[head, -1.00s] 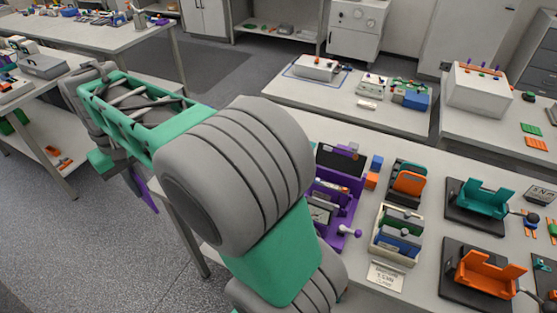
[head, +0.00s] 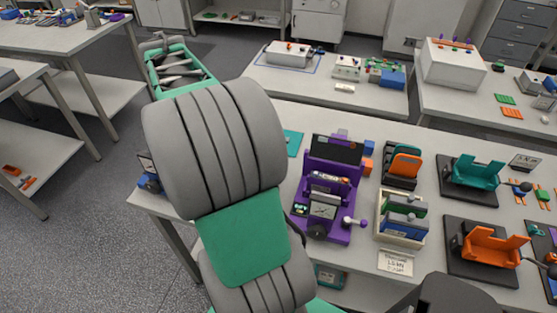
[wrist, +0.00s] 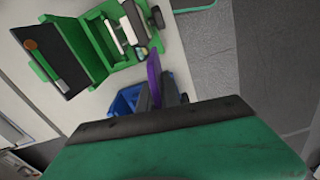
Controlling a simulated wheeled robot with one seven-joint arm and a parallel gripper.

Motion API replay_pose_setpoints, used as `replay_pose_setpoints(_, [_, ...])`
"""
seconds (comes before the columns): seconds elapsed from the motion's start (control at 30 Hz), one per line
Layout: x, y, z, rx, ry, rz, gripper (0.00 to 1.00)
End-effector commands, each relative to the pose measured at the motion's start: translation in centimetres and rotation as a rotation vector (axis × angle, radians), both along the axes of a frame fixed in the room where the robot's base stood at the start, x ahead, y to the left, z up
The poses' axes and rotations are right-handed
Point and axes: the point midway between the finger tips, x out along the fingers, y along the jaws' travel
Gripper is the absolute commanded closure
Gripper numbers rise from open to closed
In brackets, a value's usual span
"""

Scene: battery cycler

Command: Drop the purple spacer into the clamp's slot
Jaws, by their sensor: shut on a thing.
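The purple spacer (wrist: 154,76) is a thin upright plate held in my gripper (wrist: 168,92) in the wrist view, above the edge of a pale surface. My gripper is shut on it; my wrist housing hides part of the jaws. In the head view my arm hides the gripper and the spacer. Two bracket-like fixtures on dark bases stand at the right of the bench, one teal (head: 478,172) and one orange (head: 490,245). I cannot tell which thing is the clamp, and no slot is clear.
A green device (wrist: 98,62) with a dark panel and a blue bin (wrist: 124,102) lie left of the spacer in the wrist view. A purple device (head: 328,205), an orange-and-teal rack (head: 402,165) and a divided tray (head: 400,238) crowd the near bench.

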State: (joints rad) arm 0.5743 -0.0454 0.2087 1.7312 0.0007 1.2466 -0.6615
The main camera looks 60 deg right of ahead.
Motion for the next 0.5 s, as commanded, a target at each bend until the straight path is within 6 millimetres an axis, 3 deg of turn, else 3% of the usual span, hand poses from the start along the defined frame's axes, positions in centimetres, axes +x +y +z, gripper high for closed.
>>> replay_pose_setpoints(0.03, [-1.8, -2.4, -0.6, 0.001, 0.001, -0.005, 1.00])
replay_pose_setpoints(0.17, [-6.8, -7.9, -1.8, 0.001, 0.001, 0.017, 1.00])
replay_pose_setpoints(0.3, [-14.5, -13.2, -3.4, 0.002, 0.001, 0.047, 1.00])
replay_pose_setpoints(0.5, [-25.3, -17.3, -5.3, 0.001, 0.000, 0.094, 1.00])
